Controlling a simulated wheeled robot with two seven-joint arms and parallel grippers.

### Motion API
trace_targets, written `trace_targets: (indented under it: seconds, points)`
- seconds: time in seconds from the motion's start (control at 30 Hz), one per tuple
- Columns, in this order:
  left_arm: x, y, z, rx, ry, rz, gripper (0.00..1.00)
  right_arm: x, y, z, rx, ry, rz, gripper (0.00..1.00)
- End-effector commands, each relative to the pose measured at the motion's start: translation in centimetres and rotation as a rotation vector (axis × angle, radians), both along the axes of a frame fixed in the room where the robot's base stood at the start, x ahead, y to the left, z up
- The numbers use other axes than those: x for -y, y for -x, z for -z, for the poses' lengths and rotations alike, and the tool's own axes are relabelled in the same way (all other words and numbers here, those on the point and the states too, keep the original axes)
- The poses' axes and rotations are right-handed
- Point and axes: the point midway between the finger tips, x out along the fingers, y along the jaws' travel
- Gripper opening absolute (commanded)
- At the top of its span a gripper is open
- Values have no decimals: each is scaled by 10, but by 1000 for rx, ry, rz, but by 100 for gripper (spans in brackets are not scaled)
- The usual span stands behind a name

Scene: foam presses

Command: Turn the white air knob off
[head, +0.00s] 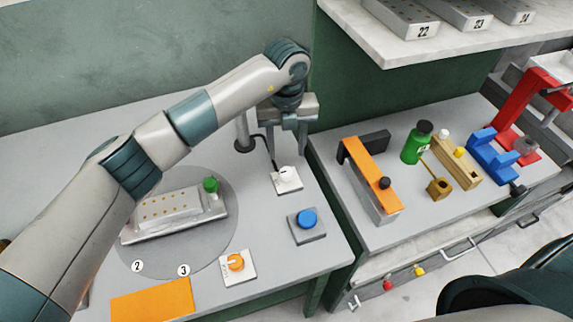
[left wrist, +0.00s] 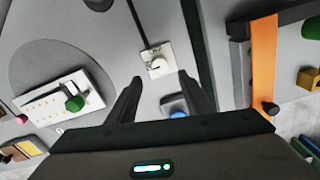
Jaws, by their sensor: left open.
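The white air knob (head: 286,174) sits on a white square plate on the grey table, with a dark cable or hose running up from it. In the left wrist view the knob (left wrist: 157,63) is ahead of the fingers and between their lines. My left gripper (head: 289,122) is above and behind the knob in the head view, apart from it. In the left wrist view its two fingers (left wrist: 158,88) are spread with nothing between them. My right gripper is not in view.
A blue button (head: 307,219) and an orange knob (head: 235,262) are nearer on the same table. A mould with a green knob (head: 210,186) lies on the round plate. A post (head: 243,134) stands left of the white knob. An orange-topped clamp (head: 370,175) stands on the right bench.

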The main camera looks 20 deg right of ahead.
Motion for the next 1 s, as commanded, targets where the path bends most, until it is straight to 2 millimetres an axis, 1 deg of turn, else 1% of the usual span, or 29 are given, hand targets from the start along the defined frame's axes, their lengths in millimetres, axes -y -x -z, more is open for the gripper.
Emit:
trace_targets:
  seconds: [0.03,0.3,0.5,0.7,0.97,1.0]
  points:
    - [-1,1,7,-3,-2,-1,46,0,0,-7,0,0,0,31]
    - [0,1,55,-4,-3,-1,46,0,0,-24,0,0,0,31]
    - [0,0,80,-1,-1,-1,46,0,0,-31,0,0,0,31]
    - [0,0,91,0,0,1,46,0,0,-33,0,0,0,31]
    - [0,0,92,1,0,1,46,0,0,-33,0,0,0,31]
    - [0,0,92,1,0,1,42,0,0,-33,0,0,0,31]
